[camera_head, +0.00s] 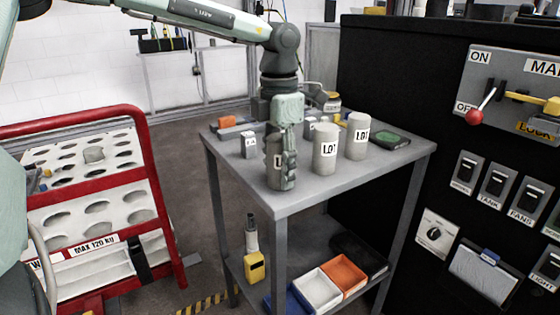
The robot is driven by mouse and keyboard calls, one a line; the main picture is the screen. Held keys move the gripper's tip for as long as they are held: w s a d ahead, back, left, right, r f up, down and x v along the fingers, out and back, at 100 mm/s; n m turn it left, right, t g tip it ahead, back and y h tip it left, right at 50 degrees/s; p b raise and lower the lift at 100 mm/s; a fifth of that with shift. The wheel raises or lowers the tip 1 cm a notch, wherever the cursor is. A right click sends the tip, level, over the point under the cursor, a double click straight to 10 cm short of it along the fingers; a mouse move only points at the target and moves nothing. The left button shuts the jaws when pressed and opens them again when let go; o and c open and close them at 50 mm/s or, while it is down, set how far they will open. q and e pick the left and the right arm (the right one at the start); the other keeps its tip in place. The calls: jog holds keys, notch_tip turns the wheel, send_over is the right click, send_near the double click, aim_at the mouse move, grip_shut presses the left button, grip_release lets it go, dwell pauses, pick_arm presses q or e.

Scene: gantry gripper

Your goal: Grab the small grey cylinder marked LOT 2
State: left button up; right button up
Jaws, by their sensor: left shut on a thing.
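Several grey cylinders with white LOT labels stand on the grey table (300,200). My left gripper (284,176) comes down from above at the front and is shut on the leftmost cylinder (272,180). The fingers cover most of its label, so only an L shows and its number cannot be read. It looks upright, at or very near the table top. A second grey cylinder (325,150) stands just to the right, and a third cylinder (357,136) stands further right. Their lot numbers are too small to read surely. My right gripper is not in view.
A small grey labelled block (249,146) stands left of the held cylinder. A dark green flat item (390,139) lies at the table's right. A red-framed rack (145,165) is at left, a black control panel (440,125) at right. Trays (343,274) sit on the lower shelf.

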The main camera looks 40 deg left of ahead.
pick_arm(q)
grip_shut()
jog(key=shift+r, duration=0.1)
